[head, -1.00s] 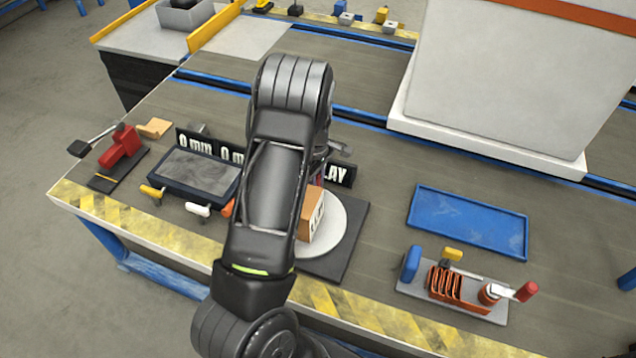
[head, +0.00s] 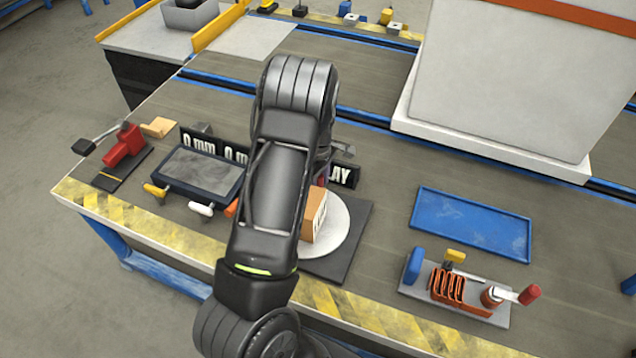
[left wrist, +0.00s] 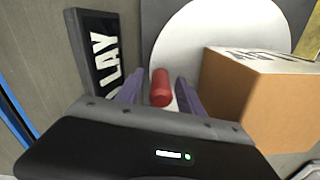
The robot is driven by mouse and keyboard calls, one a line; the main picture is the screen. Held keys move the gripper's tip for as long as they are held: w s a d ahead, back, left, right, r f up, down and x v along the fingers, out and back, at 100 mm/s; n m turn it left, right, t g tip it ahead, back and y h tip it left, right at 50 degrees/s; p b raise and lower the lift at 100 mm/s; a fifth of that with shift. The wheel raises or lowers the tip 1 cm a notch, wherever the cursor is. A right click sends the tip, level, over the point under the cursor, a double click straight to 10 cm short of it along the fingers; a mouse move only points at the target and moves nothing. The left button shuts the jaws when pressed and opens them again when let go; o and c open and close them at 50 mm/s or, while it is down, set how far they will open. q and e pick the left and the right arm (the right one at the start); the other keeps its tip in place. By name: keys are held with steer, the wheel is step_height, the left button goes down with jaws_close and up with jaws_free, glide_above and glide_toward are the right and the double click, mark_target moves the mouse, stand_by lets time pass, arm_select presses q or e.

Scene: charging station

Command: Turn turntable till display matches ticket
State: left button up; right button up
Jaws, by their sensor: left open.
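The turntable is a white disc (head: 340,232) on a dark square base (head: 352,262), partly hidden by my left arm in the head view. An orange-brown box (head: 315,218) with a printed label on top sits on it; the box (left wrist: 270,92) is at right in the left wrist view. A red upright peg (left wrist: 160,88) stands between the spread fingers of my left gripper (left wrist: 158,92), which is open. I cannot tell if they touch it. A black sign ending in "LAY" (head: 344,174) stands behind the disc. My right gripper is out of view.
Left of the turntable are a dark tray (head: 200,170), "0 mm" signs (head: 198,143) and a red clamp-like tool (head: 124,146). At right are a blue tray (head: 472,223) and a fixture with orange coils (head: 449,287). A large white block (head: 500,80) stands behind.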

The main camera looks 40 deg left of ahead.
arm_select(q)
steer(key=shift+r, duration=0.1)
step_height(320, 180, up, 8)
steer(key=shift+f+p, duration=0.2)
steer(key=shift+p, duration=0.2)
steer(key=shift+c, duration=0.4)
